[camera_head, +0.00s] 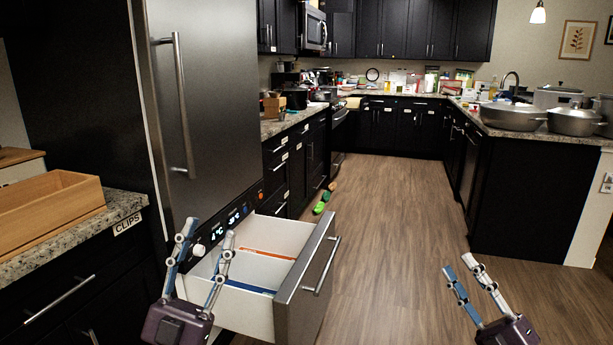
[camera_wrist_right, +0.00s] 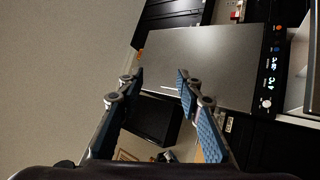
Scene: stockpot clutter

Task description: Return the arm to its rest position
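My left gripper (camera_head: 206,230) is at the lower left of the head view, in front of the open fridge drawer (camera_head: 318,268). Its fingers are apart with nothing between them. My right gripper (camera_head: 470,266) is at the lower right, over the wood floor, clear of the counters. Its fingers are spread and empty; they also show apart in the right wrist view (camera_wrist_right: 160,90).
The steel fridge (camera_head: 215,120) stands at the left with its lower drawer pulled out. A wooden box (camera_head: 45,215) sits on the left counter. Green items (camera_head: 322,202) lie on the floor. Large pots (camera_head: 512,115) stand on the right counter. The middle floor (camera_head: 385,220) is clear.

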